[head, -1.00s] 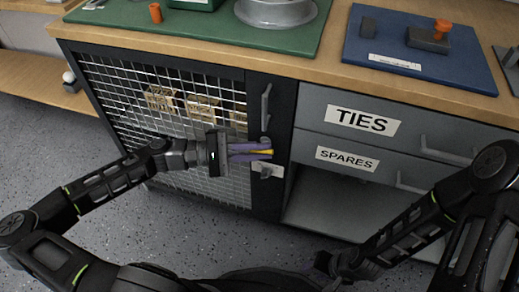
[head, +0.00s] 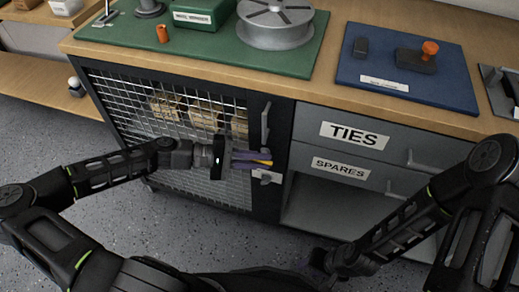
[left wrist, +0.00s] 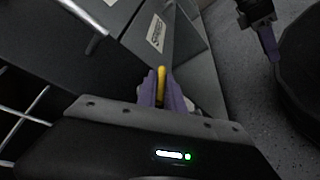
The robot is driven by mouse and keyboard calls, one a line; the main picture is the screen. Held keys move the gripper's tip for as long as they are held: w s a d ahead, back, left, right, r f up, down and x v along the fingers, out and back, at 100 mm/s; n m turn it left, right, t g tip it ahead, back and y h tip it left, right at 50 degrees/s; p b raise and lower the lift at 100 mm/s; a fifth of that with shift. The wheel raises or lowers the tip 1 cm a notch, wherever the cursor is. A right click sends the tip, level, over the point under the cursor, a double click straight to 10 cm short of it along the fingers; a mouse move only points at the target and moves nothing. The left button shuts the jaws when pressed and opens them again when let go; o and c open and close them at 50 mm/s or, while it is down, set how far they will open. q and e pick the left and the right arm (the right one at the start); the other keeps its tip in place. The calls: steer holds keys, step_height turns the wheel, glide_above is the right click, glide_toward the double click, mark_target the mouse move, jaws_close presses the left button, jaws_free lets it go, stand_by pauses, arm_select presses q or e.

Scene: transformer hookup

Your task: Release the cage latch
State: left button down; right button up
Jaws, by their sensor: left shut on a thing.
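The cage door (head: 165,112) is a dark frame with wire mesh, and it is closed. Its latch has a yellow handle (head: 262,162) beside a pale plate (head: 267,176) on the door's right edge. My left gripper (head: 252,160), with purple fingers, is shut on the yellow latch handle. In the left wrist view the yellow handle (left wrist: 161,84) stands between the two fingers, which hide part of it. My right gripper (left wrist: 268,42) hangs low, away from the cabinet, and its jaw opening is unclear.
A vertical door handle (head: 265,125) stands just above the latch. Drawers marked TIES (head: 352,136) and SPARES (head: 340,168) are at the right, with an open shelf below. Boxes (head: 203,112) sit behind the mesh. The floor before the cabinet is clear.

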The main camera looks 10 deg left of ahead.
arm_select(q)
steer(key=shift+r, duration=0.1)
steer(key=c, duration=1.7)
jaws_free()
steer(key=shift+c, duration=0.2)
arm_select(e)
steer(key=shift+r, duration=0.3)
